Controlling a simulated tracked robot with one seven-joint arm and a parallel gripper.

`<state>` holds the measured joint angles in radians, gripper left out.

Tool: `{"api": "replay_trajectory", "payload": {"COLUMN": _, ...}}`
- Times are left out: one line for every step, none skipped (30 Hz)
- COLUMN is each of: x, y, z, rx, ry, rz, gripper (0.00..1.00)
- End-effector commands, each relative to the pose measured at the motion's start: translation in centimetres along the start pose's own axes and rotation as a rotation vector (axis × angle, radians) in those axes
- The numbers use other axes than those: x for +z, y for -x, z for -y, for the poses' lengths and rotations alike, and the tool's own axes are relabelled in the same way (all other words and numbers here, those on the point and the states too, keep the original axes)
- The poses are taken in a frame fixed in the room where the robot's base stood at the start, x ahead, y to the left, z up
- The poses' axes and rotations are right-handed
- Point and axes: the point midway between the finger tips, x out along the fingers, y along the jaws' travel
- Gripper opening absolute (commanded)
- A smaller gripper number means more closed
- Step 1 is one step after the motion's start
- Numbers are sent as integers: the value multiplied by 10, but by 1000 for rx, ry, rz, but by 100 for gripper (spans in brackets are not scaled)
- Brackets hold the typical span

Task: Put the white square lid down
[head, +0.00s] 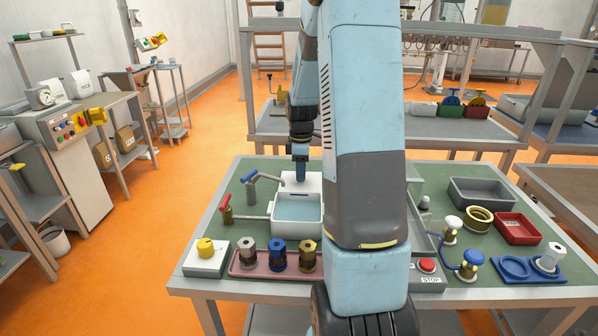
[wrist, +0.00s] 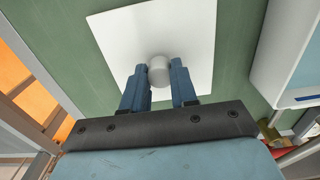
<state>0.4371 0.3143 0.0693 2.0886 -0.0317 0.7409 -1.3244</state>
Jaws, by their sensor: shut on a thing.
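The white square lid (wrist: 185,28) has a round pale knob (wrist: 159,68) at its middle. My gripper (wrist: 159,76) is shut on this knob, one blue finger on each side. In the head view the lid (head: 312,184) shows just behind the white basin (head: 297,228) of blue water, with my gripper (head: 300,177) above it. The lid looks flat over the green table top (wrist: 60,50); I cannot tell whether it touches. My arm hides part of the area to its right.
A pink tray (head: 243,269) with several coloured fittings lies in front. A yellow-knobbed white block (head: 206,258) is at front left. Bare green table lies around the lid, near the table's back edge.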

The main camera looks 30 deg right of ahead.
Motion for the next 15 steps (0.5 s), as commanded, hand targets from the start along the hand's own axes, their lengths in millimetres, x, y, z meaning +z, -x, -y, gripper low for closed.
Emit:
{"api": "replay_trajectory", "payload": {"x": 0, "y": 1, "z": 0, "rx": 1, "ry": 0, "rz": 0, "gripper": 0}}
{"api": "replay_trajectory", "payload": {"x": 0, "y": 1, "z": 0, "rx": 1, "ry": 0, "rz": 0, "gripper": 0}}
{"api": "replay_trajectory", "payload": {"x": 0, "y": 1, "z": 0, "rx": 1, "ry": 0, "rz": 0, "gripper": 0}}
{"api": "replay_trajectory", "payload": {"x": 0, "y": 1, "z": 0, "rx": 1, "ry": 0, "rz": 0, "gripper": 0}}
{"api": "replay_trajectory", "payload": {"x": 0, "y": 1, "z": 0, "rx": 1, "ry": 0, "rz": 0, "gripper": 0}}
{"api": "replay_trajectory", "payload": {"x": 0, "y": 0, "z": 0, "rx": 1, "ry": 0, "rz": 0, "gripper": 0}}
{"api": "replay_trajectory", "payload": {"x": 0, "y": 0, "z": 0, "rx": 1, "ry": 0, "rz": 0, "gripper": 0}}
{"api": "replay_trajectory", "payload": {"x": 0, "y": -1, "z": 0, "rx": 0, "ry": 0, "rz": 0, "gripper": 0}}
{"api": "replay_trajectory", "payload": {"x": 0, "y": -1, "z": 0, "rx": 1, "ry": 0, "rz": 0, "gripper": 31}}
{"api": "replay_trajectory", "payload": {"x": 0, "y": -1, "z": 0, "rx": 1, "ry": 0, "rz": 0, "gripper": 34}}
{"api": "replay_trajectory", "payload": {"x": 0, "y": -1, "z": 0, "rx": 1, "ry": 0, "rz": 0, "gripper": 37}}
{"api": "replay_trajectory", "payload": {"x": 0, "y": -1, "z": 0, "rx": 1, "ry": 0, "rz": 0, "gripper": 41}}
{"api": "replay_trajectory", "payload": {"x": 0, "y": -1, "z": 0, "rx": 1, "ry": 0, "rz": 0, "gripper": 44}}
{"api": "replay_trajectory", "payload": {"x": 0, "y": 0, "z": 0, "rx": 1, "ry": 0, "rz": 0, "gripper": 47}}
{"api": "replay_trajectory", "payload": {"x": 0, "y": 0, "z": 0, "rx": 1, "ry": 0, "rz": 0, "gripper": 51}}
